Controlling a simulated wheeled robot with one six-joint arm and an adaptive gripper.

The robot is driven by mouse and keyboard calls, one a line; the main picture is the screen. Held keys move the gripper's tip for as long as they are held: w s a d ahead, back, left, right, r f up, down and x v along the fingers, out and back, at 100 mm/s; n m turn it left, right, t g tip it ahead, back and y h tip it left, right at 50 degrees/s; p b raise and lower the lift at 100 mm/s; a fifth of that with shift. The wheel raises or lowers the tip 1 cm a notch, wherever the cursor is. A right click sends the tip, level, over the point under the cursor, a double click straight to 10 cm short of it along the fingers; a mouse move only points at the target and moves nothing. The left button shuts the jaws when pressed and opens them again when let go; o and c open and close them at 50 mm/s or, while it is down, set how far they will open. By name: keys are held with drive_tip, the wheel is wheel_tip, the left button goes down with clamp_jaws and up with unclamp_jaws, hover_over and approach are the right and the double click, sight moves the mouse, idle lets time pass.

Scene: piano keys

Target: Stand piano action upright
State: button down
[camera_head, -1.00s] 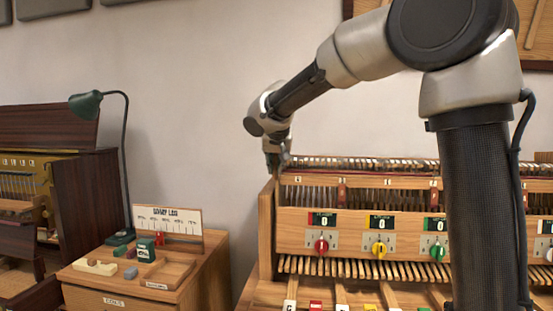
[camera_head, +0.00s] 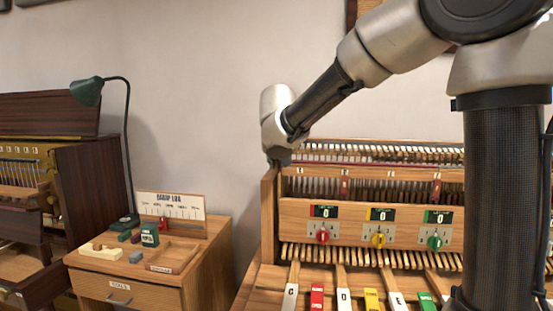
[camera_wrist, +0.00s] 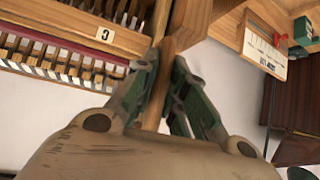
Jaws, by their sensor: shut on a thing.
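The piano action (camera_head: 352,214) is a wide wooden frame with rows of hammers along its top and a front board with coloured dials and number displays. It stands behind the keys, its front facing me; any slight tilt is hard to judge. My gripper (camera_head: 277,160) is at the top of its left wooden end panel (camera_head: 267,225). In the wrist view my gripper (camera_wrist: 157,112) is shut with its green fingers on either side of that end panel (camera_wrist: 186,24). The exact contact is partly hidden. The action's hammers and red strip (camera_wrist: 62,42) lie at upper left there.
A small wooden cabinet (camera_head: 207,268) stands left of the action, with small blocks and a sign (camera_head: 170,206) on top. A green lamp (camera_head: 87,91) and a dark piano (camera_head: 88,190) are farther left. Coloured keys (camera_head: 317,297) lie in front. A plain wall (camera_head: 205,110) is behind.

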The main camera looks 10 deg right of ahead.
drive_tip(key=shift+s+f, duration=0.1)
drive_tip(key=shift+f, duration=0.15)
drive_tip(key=c, duration=1.5)
unclamp_jaws()
drive_tip(key=shift+o, duration=0.2)
drive_tip(key=shift+r, duration=0.1)
drive_tip(key=shift+s+a+r, duration=0.15)
drive_tip(key=shift+s+r, duration=0.2)
drive_tip(key=shift+r, duration=0.05)
drive_tip(key=v, duration=1.1)
